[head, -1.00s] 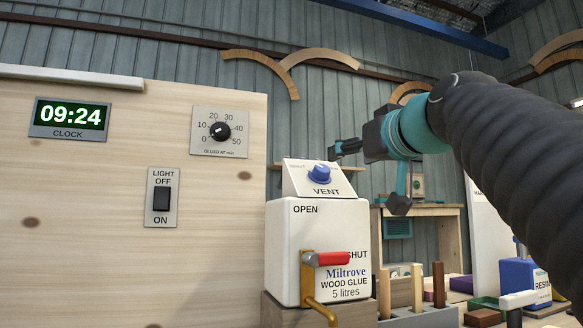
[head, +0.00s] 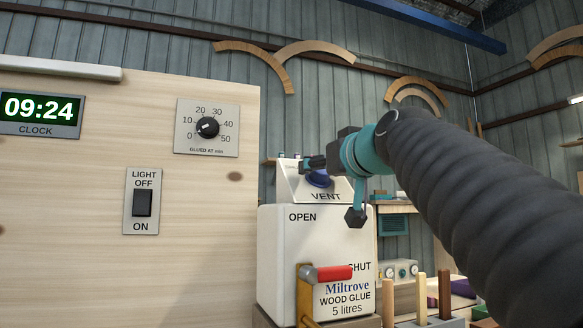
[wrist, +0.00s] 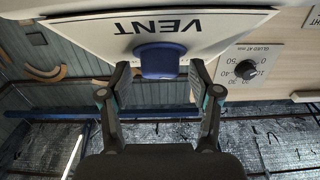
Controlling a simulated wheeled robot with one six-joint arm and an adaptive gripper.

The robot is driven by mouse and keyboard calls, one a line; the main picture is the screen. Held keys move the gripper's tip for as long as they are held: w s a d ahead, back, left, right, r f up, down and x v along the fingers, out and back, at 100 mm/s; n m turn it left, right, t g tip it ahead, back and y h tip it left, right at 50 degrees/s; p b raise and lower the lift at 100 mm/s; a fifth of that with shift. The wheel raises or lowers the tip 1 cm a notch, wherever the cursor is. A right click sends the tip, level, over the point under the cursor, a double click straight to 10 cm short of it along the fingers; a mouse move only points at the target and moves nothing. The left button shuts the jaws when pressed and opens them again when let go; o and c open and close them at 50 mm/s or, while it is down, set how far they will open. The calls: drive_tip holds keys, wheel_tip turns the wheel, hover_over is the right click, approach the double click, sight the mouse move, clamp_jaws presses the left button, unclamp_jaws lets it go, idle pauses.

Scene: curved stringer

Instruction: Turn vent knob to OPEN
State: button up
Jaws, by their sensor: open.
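The blue vent knob (head: 319,179) sits on the sloped white panel marked VENT (head: 290,186), on top of the white wood glue container (head: 285,250). In the head view my gripper (head: 318,164) is at the knob and covers part of it and the panel's upper lettering. In the wrist view, upside down, the knob (wrist: 160,62) lies between the fingertips of my open gripper (wrist: 158,70), with one finger on each side. I cannot tell whether the fingers touch it. The knob's pointer is not clear in either view.
A red-handled tap (head: 330,273) is on the container's front, between OPEN and SHUT labels. A wooden panel on the left carries a clock (head: 40,115), a dial (head: 207,127) and a light switch (head: 142,203). Wooden pegs (head: 421,298) stand at lower right.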

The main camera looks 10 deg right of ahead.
drive_tip(key=c, duration=1.1)
drive_tip(key=shift+c, duration=0.2)
